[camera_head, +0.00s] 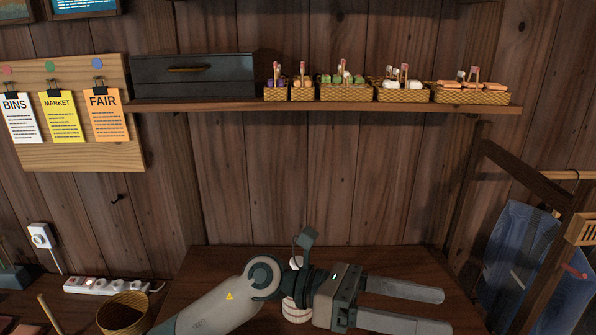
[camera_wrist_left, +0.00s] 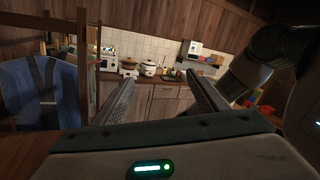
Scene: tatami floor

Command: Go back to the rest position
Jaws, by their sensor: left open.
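My left gripper (camera_head: 405,306) reaches in from the bottom left in the head view and points right, over a brown wooden tabletop (camera_head: 215,262). Its two grey fingers are spread apart with nothing between them. In the left wrist view the fingers (camera_wrist_left: 160,100) are also apart and empty. A pale ribbed thing (camera_head: 296,305) shows partly behind the left wrist; I cannot tell what it is. My right gripper is not in the head view.
A wall shelf (camera_head: 200,105) holds a dark drawer box (camera_head: 195,75) and several small baskets. A wooden rack (camera_head: 510,165) with blue cloth (camera_head: 520,250) stands at the right. A wicker basket (camera_head: 122,312) and power strip (camera_head: 105,286) are at lower left. A kitchen counter (camera_wrist_left: 155,105) shows beyond the fingers.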

